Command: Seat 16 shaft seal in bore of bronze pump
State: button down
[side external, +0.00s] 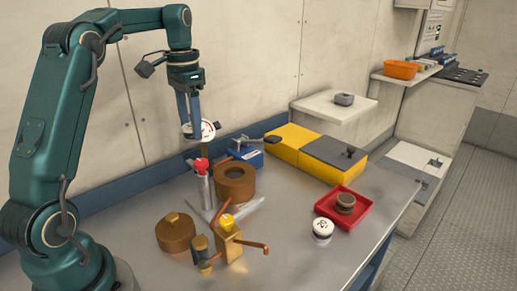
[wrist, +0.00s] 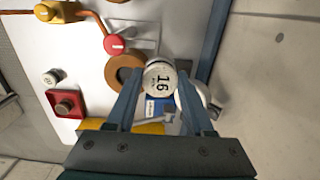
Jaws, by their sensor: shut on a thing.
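My gripper (side external: 198,128) is shut on a white-faced round seal (side external: 207,129) and holds it well above the bench. In the wrist view the seal (wrist: 160,80) shows a black "16" on its face, between my fingertips (wrist: 161,90). The bronze pump (side external: 235,185) stands on a pale base plate, its round dark bore open at the top. In the wrist view the pump (wrist: 117,75) is just left of the held seal, which overlaps its edge in the picture. Seal and pump are apart.
A red knob on a post (side external: 201,164) stands close left of the pump; a yellow-topped brass fitting (side external: 228,245) with pipes is in front. A bronze lid (side external: 175,232), second white-topped seal (side external: 322,228), red tray (side external: 325,208), blue box (side external: 246,154) and yellow case (side external: 295,145) surround it.

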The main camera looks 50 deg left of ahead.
jog(key=w+d+f, duration=0.3)
jog(key=w+d, duration=0.1)
jog(key=w+d+f, duration=0.2)
jog(key=d, duration=0.1)
jog(key=shift+w+f, duration=0.1)
jog(key=shift+f, duration=0.25)
jog(key=shift+a+f, duration=0.1)
jog(key=shift+f, duration=1.8)
jog(key=shift+f, duration=0.2)
